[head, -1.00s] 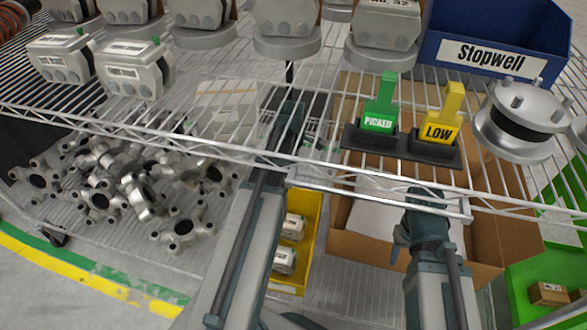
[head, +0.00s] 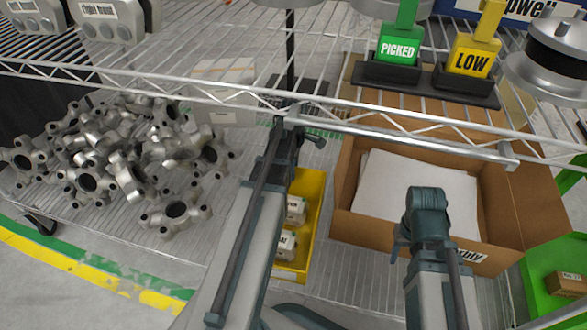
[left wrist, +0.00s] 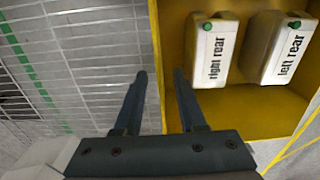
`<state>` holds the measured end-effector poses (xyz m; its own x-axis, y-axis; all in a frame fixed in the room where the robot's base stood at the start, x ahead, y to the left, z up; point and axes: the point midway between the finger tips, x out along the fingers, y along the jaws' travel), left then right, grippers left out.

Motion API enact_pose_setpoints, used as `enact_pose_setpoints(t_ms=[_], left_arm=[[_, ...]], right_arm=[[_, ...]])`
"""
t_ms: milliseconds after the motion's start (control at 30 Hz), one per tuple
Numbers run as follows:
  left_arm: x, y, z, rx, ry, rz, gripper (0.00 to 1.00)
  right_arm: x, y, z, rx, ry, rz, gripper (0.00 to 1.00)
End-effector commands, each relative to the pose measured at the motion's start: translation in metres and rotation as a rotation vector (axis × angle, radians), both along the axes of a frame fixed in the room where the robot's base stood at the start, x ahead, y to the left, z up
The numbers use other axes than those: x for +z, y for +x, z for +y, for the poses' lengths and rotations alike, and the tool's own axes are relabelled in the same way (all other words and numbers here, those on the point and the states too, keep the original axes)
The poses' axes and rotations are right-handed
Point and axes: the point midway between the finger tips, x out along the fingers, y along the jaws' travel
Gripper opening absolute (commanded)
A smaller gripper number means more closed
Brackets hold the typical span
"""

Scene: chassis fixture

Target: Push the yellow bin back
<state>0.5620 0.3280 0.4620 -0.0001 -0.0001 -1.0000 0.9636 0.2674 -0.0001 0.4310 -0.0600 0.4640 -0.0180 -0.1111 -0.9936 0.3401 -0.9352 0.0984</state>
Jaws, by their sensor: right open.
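My right gripper (head: 402,238) is open and empty before the cardboard box.
A cardboard box (head: 350,200) with white sheets stands right of the bin. Several metal castings (head: 120,165) lie piled on the left. The upper rack rail (head: 400,140) crosses above. A green bin (head: 545,265) is at the far right.

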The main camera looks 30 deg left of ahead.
Motion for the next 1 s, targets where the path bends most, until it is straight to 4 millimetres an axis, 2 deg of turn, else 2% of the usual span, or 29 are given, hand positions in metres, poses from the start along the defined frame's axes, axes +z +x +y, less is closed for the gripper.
enact_pose_setpoints(t_ms=[33, 200, 633, 667, 867, 1000], left_arm=[[-0.015, 0.000, 0.000, 0.000, 0.000, 0.000, 0.40], [-0.034, 0.000, 0.000, 0.000, 0.000, 0.000, 0.40], [-0.038, 0.000, 0.000, 0.000, 0.000, 0.000, 0.40], [-0.038, 0.000, 0.000, 0.000, 0.000, 0.000, 0.36], [-0.038, 0.000, 0.000, 0.000, 0.000, 0.000, 0.00], [-0.038, 0.000, 0.000, 0.000, 0.000, 0.000, 0.00]], right_arm=[[-0.015, 0.000, 0.000, -0.002, 0.000, 0.000, 0.50], [-0.034, 0.000, 0.000, -0.007, 0.000, -0.001, 0.50], [-0.038, 0.000, 0.000, -0.010, 0.000, -0.001, 0.50], [-0.038, 0.000, 0.000, -0.010, 0.000, -0.001, 0.50], [-0.038, 0.000, 0.000, -0.010, 0.000, -0.001, 0.50], [-0.038, 0.000, 0.000, -0.010, 0.000, -0.001, 0.50]])
